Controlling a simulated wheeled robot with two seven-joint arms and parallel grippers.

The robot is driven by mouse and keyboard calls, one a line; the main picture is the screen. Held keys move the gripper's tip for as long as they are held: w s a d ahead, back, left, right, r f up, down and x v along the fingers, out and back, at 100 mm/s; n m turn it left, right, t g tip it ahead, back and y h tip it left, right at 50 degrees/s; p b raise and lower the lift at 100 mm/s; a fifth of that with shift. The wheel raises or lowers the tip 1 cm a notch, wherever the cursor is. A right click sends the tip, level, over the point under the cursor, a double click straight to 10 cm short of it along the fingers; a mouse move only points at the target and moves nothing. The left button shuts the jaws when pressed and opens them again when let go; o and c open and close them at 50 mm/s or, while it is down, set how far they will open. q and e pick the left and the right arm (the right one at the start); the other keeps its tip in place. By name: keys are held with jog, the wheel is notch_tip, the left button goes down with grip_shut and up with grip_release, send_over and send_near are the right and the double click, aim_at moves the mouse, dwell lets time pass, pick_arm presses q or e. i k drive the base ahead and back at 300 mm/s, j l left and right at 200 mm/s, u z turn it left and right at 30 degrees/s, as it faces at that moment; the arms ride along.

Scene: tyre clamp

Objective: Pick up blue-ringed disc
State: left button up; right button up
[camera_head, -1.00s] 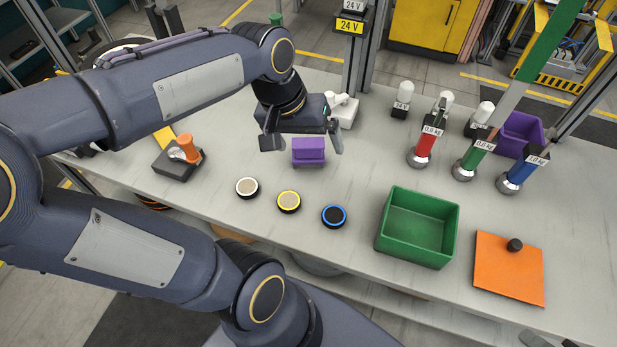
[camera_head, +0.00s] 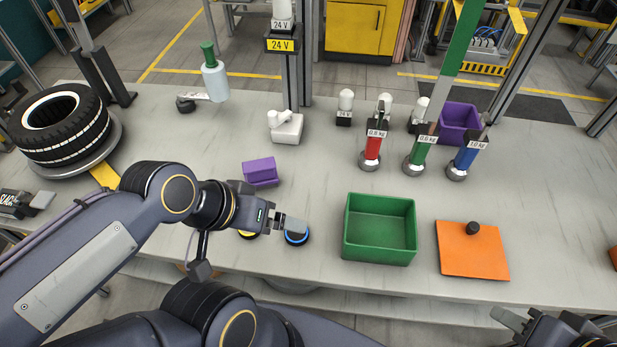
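The blue-ringed disc (camera_head: 297,239) is a small dark puck with a blue ring, lying on the grey table left of the green bin. My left gripper (camera_head: 290,223) reaches in from the left with its fingertips over the disc's far part, hiding some of it. Whether its fingers are open or touch the disc cannot be told from this side-on angle. A yellow-ringed disc (camera_head: 248,236) lies just left, mostly hidden by my gripper. The white-ringed disc is hidden behind my arm. My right gripper (camera_head: 512,322) shows only partly at the bottom right edge, away from the discs.
A green bin (camera_head: 379,252) and an orange plate with a black knob (camera_head: 470,262) stand to the right. A purple block (camera_head: 260,171) lies behind my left wrist. Red, green and blue weighted handles (camera_head: 372,147) stand farther back.

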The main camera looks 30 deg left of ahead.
aim_at(292, 238)
jog(key=k+j+u, duration=0.1)
jog(key=u, duration=0.25)
jog(key=j+u, duration=0.15)
jog(key=u, duration=0.25)
jog(key=k+j+u, duration=0.1)
jog(key=u, duration=0.25)
jog(key=j, duration=0.1)
